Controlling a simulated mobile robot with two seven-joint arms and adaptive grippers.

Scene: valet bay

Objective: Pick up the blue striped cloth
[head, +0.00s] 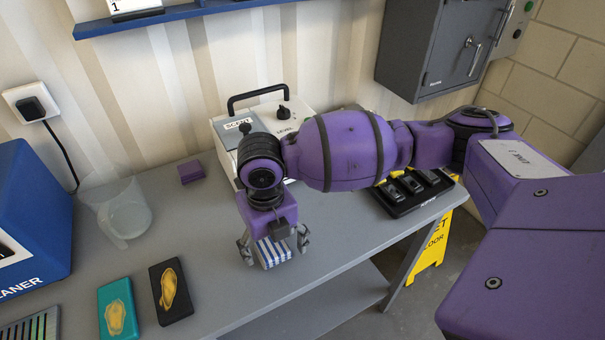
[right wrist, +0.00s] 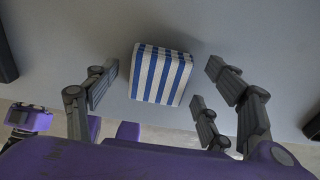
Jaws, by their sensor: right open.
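The blue striped cloth (head: 271,254) is a small folded block with blue and white stripes, lying on the grey bench (head: 225,285) near its front edge. My right gripper (head: 273,247) is over it, pointing down, and hides part of it in the head view. In the right wrist view the cloth (right wrist: 161,75) lies between and beyond the spread fingers of the right gripper (right wrist: 160,88), with a gap on each side. The right gripper is open and empty.
A white device (head: 290,112) with a black handle stands behind my right arm. A clear jug (head: 122,215), a purple block (head: 191,171), a teal pad (head: 117,308), a black pad (head: 171,292) and a blue box (head: 30,220) are to the left. A black tray (head: 410,198) is at right.

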